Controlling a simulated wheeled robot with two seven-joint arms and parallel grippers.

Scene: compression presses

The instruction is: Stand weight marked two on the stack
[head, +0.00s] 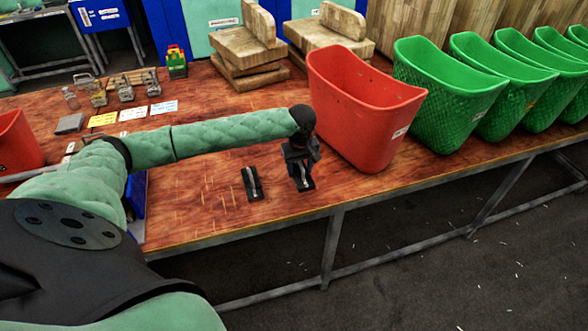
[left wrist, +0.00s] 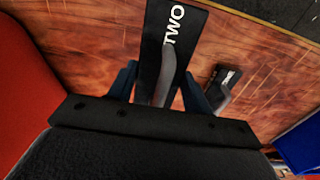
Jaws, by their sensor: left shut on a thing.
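The black weight marked TWO (left wrist: 180,38), with a grey handle, is between the fingers of my left gripper (left wrist: 160,88) in the left wrist view. In the head view my left gripper (head: 300,158) points down over this weight (head: 303,185), near the table's front edge, and is shut on its handle. I cannot tell if the weight touches the table. A second black weight (head: 252,184) with a pale handle lies to its left; it also shows in the left wrist view (left wrist: 224,84). Two stacks of wooden boards, a left one (head: 243,48) and a right one (head: 325,32), stand at the back.
A red bin (head: 360,105) stands just right of my left gripper, with green bins (head: 445,90) beyond it. Metal clamps (head: 125,88), cards (head: 133,113) and a small green and red object (head: 176,65) are at the back left.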

